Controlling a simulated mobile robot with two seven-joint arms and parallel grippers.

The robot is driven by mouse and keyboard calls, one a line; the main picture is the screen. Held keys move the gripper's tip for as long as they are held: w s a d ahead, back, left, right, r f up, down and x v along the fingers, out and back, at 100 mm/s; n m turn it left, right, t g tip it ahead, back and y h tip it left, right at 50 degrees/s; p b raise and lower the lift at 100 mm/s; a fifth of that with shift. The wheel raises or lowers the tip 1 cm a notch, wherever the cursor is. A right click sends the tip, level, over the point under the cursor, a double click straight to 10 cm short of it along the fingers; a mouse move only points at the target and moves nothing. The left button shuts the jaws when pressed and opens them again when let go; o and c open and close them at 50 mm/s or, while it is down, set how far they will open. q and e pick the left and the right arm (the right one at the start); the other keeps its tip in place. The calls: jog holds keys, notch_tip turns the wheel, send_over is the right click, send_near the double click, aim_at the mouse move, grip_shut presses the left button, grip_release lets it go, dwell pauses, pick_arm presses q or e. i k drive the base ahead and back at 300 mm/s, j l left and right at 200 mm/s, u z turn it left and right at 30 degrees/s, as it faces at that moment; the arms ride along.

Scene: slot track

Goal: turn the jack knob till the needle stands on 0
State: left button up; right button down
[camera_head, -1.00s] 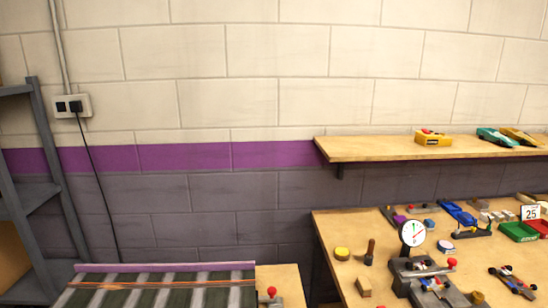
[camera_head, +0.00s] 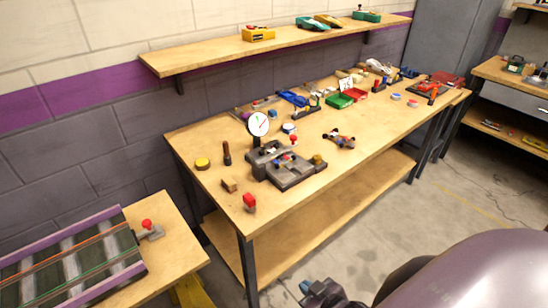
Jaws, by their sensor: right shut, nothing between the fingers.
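The round white dial (camera_head: 258,123) stands upright at the back of a dark grey fixture (camera_head: 288,172) on the workbench. A red and a green line show on its face; which of them is the needle, and its reading, are too small to tell. A red ball knob (camera_head: 293,140) and a brass-coloured knob (camera_head: 318,160) show on the fixture; I cannot tell which is the jack knob. My right gripper (camera_head: 322,292) is at the bottom edge, shut and empty, well apart from the fixture and in front of the bench. My left gripper is not in view.
On the workbench (camera_head: 215,140), a yellow-topped puck (camera_head: 202,163), a wooden block (camera_head: 229,185) and a red-topped block (camera_head: 249,202) lie near the fixture. A small car (camera_head: 340,139) is to its right. A striped track (camera_head: 75,260) lies at lower left. Open floor lies right of the bench.

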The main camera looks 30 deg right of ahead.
aim_at(317, 159)
jog(key=z, duration=1.4)
